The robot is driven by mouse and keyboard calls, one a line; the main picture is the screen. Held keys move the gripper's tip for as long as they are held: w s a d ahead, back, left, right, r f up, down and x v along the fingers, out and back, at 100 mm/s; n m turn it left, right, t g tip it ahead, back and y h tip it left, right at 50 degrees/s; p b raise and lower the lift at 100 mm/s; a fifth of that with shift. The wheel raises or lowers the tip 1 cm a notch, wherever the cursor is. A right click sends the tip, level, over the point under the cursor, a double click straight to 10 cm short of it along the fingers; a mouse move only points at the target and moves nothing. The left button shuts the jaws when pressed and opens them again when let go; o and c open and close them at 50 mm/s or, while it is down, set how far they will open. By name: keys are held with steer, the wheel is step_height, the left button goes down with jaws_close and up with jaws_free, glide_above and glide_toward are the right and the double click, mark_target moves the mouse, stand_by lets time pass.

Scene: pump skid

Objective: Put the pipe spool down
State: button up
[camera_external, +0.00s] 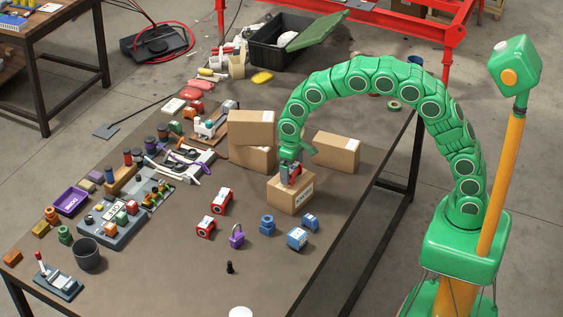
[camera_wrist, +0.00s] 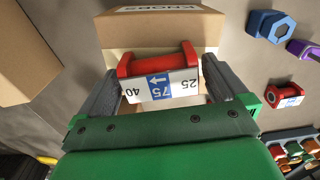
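The pipe spool (camera_wrist: 158,72) is red with a white and blue label reading 40, 75 and 25. In the wrist view it lies crosswise between the two fingers of my gripper (camera_wrist: 160,85), which close on its ends. In the external view the spool (camera_external: 293,172) shows under my gripper (camera_external: 290,168), at the top of a cardboard box (camera_external: 283,194). The same box, with its label, shows behind the spool in the wrist view (camera_wrist: 160,32). I cannot tell whether the spool touches the box.
Two similar red parts (camera_external: 221,200) (camera_external: 206,227), blue parts (camera_external: 298,238) and a purple padlock (camera_external: 237,236) stand in front. Stacked boxes (camera_external: 251,128) are behind left, another box (camera_external: 337,151) behind right. The table (camera_external: 170,270) has bare room at front and right.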

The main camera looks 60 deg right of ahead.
mark_target(291, 167)
steer(key=shift+r, duration=0.1)
step_height(291, 167, up, 11)
steer(key=s+d+r, duration=0.5)
steer(key=s, duration=0.4)
steer(key=s+d, duration=0.3)
steer(key=s, duration=0.9)
steer(key=s+d+f+g, duration=0.1)
steer(key=s+d, duration=0.1)
steer(key=s, duration=1)
steer(key=s+d+f, duration=0.1)
steer(key=s+d, duration=0.2)
steer(key=s, duration=0.9)
steer(key=shift+d+g, duration=0.3)
steer(key=shift+g, duration=0.1)
